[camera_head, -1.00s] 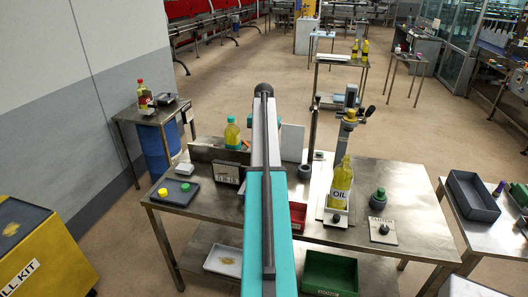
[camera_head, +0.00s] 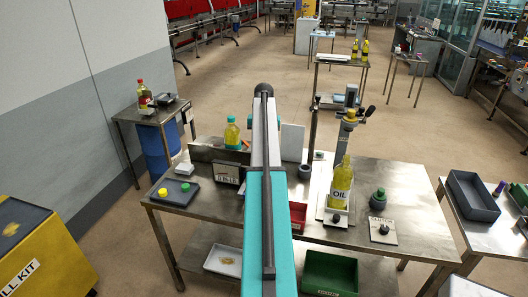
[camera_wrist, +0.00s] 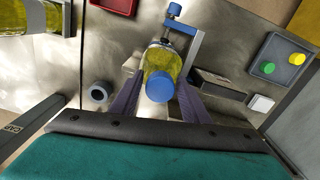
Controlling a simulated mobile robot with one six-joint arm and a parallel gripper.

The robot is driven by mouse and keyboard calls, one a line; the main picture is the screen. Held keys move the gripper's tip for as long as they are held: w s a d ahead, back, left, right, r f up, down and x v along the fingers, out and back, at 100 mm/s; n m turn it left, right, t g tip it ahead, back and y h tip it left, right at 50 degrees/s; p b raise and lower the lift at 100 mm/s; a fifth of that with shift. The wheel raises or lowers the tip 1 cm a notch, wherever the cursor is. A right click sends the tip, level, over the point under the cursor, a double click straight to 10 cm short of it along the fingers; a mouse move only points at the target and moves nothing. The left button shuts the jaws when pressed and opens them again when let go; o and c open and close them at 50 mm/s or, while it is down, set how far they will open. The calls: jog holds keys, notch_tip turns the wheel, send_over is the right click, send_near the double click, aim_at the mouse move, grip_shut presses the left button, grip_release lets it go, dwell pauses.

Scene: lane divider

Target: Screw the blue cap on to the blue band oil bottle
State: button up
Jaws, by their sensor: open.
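A yellow oil bottle (camera_wrist: 162,60) stands in the middle of the wrist view, seen from above. The blue cap (camera_wrist: 160,86) sits at the top of this bottle and covers its mouth; I cannot tell whether it is threaded on. My gripper (camera_wrist: 159,92) is open, with one dark purple finger on each side of the cap. The bottle's band is not visible. A grey bracket with a blue knob (camera_wrist: 174,10) stands beside the bottle. In the head view my arm hides this bottle and the cap.
A large OIL bottle (camera_head: 341,187) stands right of my arm. A dark tray (camera_head: 171,194) with yellow and green caps lies left. A grey cup (camera_wrist: 99,92), a dark box (camera_wrist: 217,83) and a white block (camera_wrist: 262,103) stand near my gripper. Another yellow bottle (camera_head: 231,133) stands farther back.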

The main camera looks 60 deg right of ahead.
jog(key=shift+n, duration=0.9)
jog(key=shift+n, duration=0.9)
jog(key=shift+n, duration=0.3)
jog(key=shift+n, duration=0.5)
jog(key=shift+n, duration=0.3)
jog(key=shift+n, duration=0.6)
